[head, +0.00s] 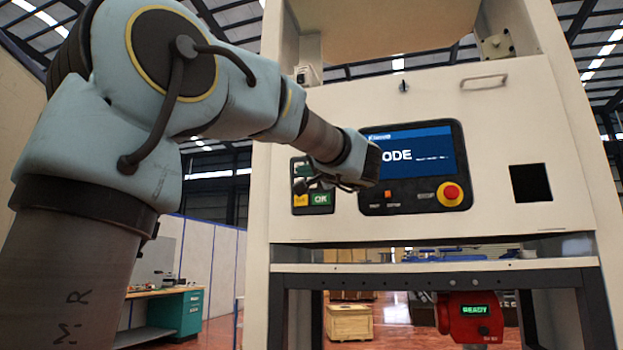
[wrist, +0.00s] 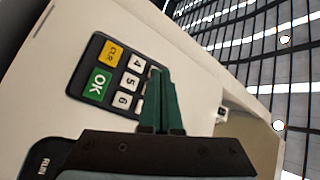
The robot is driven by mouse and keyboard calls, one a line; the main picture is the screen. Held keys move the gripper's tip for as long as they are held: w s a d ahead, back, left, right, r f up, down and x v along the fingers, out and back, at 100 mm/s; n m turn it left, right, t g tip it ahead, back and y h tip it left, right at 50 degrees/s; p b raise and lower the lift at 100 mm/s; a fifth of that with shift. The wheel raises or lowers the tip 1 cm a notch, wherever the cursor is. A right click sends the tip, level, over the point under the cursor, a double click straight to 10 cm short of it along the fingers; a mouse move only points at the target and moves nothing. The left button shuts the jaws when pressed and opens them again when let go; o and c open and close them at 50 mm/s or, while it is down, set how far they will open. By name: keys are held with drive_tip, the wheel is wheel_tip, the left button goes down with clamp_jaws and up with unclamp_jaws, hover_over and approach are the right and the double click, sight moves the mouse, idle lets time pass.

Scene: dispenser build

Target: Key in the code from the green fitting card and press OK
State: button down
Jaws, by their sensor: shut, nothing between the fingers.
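The dark keypad (head: 299,210) is on the left of the machine's front panel, partly hidden by my gripper (head: 306,186). In the wrist view the keypad (wrist: 92,70) shows a yellow CLR key (wrist: 112,53), a green OK key (wrist: 97,85) and white keys 4, 5 and 6. The green fingers of my gripper (wrist: 158,74) are shut and empty, in front of the keypad's edge beside these keys, and hide other keys. I cannot tell whether the fingertips touch a key. The blue screen (head: 420,152) is partly covered by my arm; "ODE" is readable. I cannot see a green fitting card.
A red emergency button (head: 451,194) on a yellow base sits below the screen. A dark square opening (head: 530,183) is at the panel's right. A red unit reading READY (head: 472,318) hangs under the shelf (head: 440,266). A teal workbench (head: 180,310) stands at left.

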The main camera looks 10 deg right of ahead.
sight(307, 180)
drive_tip(key=w+d+p, duration=0.3)
drive_tip(key=w, duration=0.3)
drive_tip(key=shift+w+d, duration=0.1)
drive_tip(key=shift+d, duration=0.1)
idle(2.0)
drive_tip(key=shift+w+d+b, duration=0.15)
drive_tip(key=shift+w+b, duration=0.1)
drive_tip(key=shift+b, duration=0.1)
drive_tip(key=shift+w+d, duration=0.2)
drive_tip(key=shift+w, duration=0.2)
idle(0.5)
drive_tip(key=shift+s, duration=0.1)
drive_tip(key=shift+s+a+b, duration=0.45)
drive_tip(key=shift+s+b, duration=0.25)
drive_tip(key=shift+b, duration=0.45)
